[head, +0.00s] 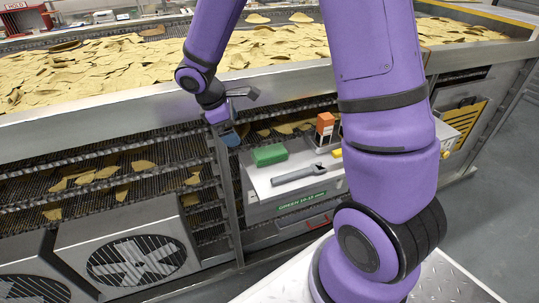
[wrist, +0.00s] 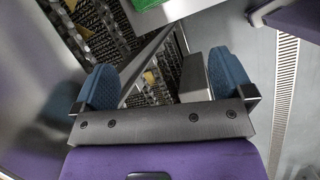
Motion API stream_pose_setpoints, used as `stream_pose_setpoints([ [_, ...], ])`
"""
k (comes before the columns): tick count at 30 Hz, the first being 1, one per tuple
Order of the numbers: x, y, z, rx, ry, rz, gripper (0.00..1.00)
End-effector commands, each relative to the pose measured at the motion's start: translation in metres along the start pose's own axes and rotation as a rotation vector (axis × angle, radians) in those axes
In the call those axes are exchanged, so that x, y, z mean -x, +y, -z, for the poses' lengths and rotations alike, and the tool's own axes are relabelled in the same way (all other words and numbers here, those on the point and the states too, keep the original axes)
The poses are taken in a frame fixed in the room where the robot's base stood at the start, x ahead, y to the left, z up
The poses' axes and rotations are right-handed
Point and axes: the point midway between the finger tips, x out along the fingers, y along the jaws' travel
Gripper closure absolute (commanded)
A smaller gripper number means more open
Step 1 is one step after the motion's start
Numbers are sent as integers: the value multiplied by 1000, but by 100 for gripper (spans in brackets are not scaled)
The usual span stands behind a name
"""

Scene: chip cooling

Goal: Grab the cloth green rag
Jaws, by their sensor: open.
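The green rag (head: 269,154) looks like a small folded block. It lies on top of a grey box (head: 258,183) at the side of the conveyor, behind a grey wrench (head: 298,174). My gripper (head: 231,138) is up and left of the rag in the head view, apart from it, with a blue finger pad showing. In the wrist view my gripper (wrist: 165,76) is open, its two blue pads wide apart with nothing between them.
An orange and white container (head: 325,128) stands on the box, right of the rag. The conveyor (head: 110,108) full of chips runs behind, with a metal rail. Below left are racks with scattered chips and fan units (head: 130,258). My purple arm covers the view to the right.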

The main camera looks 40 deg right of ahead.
Motion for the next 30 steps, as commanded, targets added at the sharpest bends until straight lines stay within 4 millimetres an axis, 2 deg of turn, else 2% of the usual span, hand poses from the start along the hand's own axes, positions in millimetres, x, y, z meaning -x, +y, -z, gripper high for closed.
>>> stream_pose_setpoints([
  [1, -14, 1, 10, 42, -8, 12, 1],
  [6, -46, 1, 35, 162, -20, 34, 1],
  [10, -64, 0, 48, 224, -25, 47, 1],
  [15, -75, -1, 55, 261, -25, 53, 1],
  [20, -82, 2, 41, 264, -25, 55, 1],
  [30, -105, 17, -17, 262, -26, 55, 1],
])
